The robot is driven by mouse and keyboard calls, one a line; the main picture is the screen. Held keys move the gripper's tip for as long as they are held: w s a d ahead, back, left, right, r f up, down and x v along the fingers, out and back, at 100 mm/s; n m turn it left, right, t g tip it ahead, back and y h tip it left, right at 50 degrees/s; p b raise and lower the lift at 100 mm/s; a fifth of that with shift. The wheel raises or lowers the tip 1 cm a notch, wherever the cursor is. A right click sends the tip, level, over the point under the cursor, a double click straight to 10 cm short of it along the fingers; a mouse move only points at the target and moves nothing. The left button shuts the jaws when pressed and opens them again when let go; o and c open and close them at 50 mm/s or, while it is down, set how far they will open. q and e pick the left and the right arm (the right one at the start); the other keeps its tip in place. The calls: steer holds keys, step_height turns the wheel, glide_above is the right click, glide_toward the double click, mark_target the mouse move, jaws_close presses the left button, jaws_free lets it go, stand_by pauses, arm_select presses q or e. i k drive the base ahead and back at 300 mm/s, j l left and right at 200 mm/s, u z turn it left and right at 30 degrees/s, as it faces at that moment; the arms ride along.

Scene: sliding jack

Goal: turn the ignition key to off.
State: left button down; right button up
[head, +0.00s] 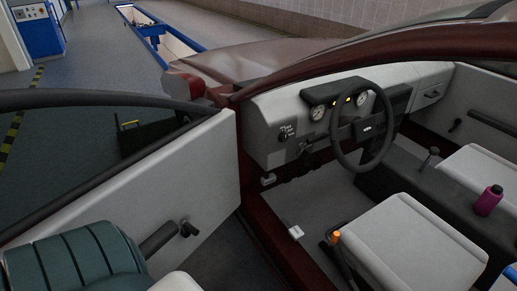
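The dashboard (268,118) of a dark red car spans the middle of the head view. The black steering wheel (341,150) stands in front of it. Two round gauges show behind the wheel, with small amber lights (348,101) glowing between them. Left of the wheel is a small dark control with a label (287,132) on the dashboard. Dark small parts sit around the steering column; the ignition key is too small or hidden to make out, and I cannot tell its position. Neither of my grippers is in view.
The open car door (180,185) stands at the left. Light grey seats (410,250) fill the lower right, with an orange-topped lever (336,238) beside one. A magenta bottle (488,201) stands at the right. A green ribbed seat back (75,262) is at lower left.

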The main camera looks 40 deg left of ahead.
mark_target(305, 155)
steer(key=u, duration=0.95)
